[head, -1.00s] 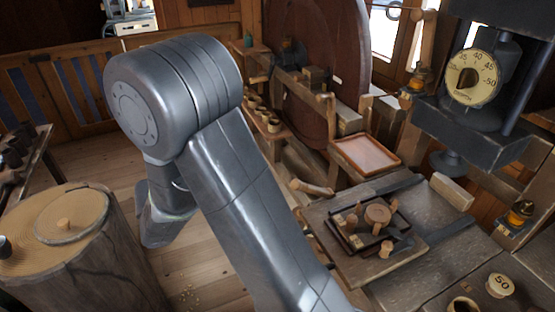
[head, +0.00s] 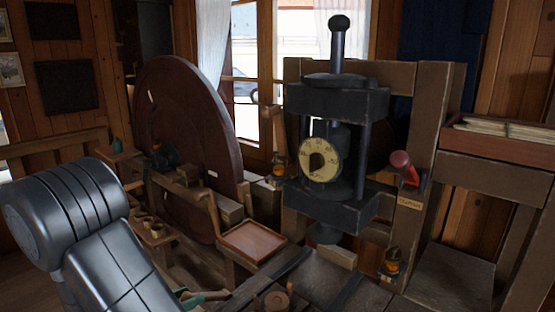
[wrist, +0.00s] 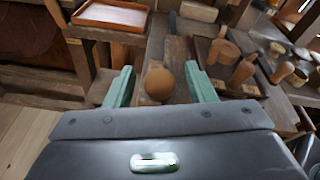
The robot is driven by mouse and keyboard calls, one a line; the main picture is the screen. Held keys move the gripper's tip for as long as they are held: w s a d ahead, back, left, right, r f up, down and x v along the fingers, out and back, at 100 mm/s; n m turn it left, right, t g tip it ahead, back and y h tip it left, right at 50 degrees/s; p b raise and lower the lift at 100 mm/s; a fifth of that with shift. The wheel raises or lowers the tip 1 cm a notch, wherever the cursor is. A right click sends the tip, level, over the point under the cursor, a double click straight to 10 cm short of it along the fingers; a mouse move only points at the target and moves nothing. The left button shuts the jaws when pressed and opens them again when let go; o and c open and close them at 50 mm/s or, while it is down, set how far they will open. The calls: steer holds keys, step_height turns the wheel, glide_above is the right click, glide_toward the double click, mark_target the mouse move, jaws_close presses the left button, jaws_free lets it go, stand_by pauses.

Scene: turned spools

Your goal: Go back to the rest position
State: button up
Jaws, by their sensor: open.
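My gripper (wrist: 160,80) shows in the wrist view with its two green fingers spread apart. A round wooden knob (wrist: 158,84) shows between the fingers in that view, with gaps on both sides; its depth relative to the fingertips is unclear. Turned wooden spools (wrist: 222,52) stand in a dark tray (wrist: 206,76) to the right of the fingers. In the head view, a bit of green finger shows at the bottom edge, and most of the gripper is hidden or cut off. One spool (head: 276,299) shows at that same edge.
A black press (head: 335,150) with a round dial (head: 321,160) stands at the centre right. A large dark wheel (head: 188,130) is on the left. A shallow reddish tray (head: 252,242) lies near the bench and shows in the wrist view (wrist: 110,14). Bare floor (wrist: 25,135) lies at lower left there.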

steer(key=shift+w+d, duration=0.1)
steer(key=shift+d, duration=0.05)
steer(key=b+v, duration=0.2)
steer(key=v, duration=1.2)
steer(key=p+x, duration=0.2)
steer(key=x, duration=1.2)
steer(key=shift+d, duration=0.15)
step_height(320, 180, down, 9)
steer(key=s+a+t+h+b, duration=0.2)
steer(key=b, duration=0.5)
steer(key=b+v, duration=0.2)
steer(key=v, duration=1.1)
steer(key=shift+s+r, duration=0.2)
steer(key=shift+r, duration=0.1)
steer(key=shift+r, duration=0.1)
